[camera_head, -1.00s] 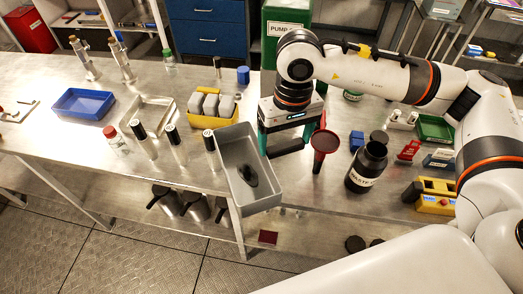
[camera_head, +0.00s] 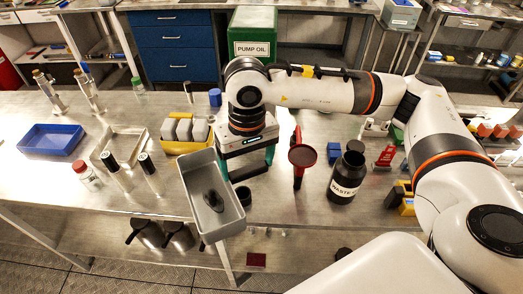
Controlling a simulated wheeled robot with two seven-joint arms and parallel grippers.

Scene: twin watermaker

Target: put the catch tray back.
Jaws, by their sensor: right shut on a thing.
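The catch tray (camera_head: 228,222) is a grey, deep, rectangular tray with a dark puddle on its floor. It is at the middle left of the head view, tilted in the picture, and its near end reaches past the table's front edge. My right gripper (camera_head: 228,172), with green fingers, is shut on the tray's right side and holds it. The fingertips are partly hidden by the tray wall. Whether the tray touches the table, I cannot tell. My left gripper is not in view.
A red funnel (camera_head: 302,157) and a black waste bottle (camera_head: 346,178) stand to the right. A shallow metal frame (camera_head: 108,142) and blue tray (camera_head: 50,141) lie left.

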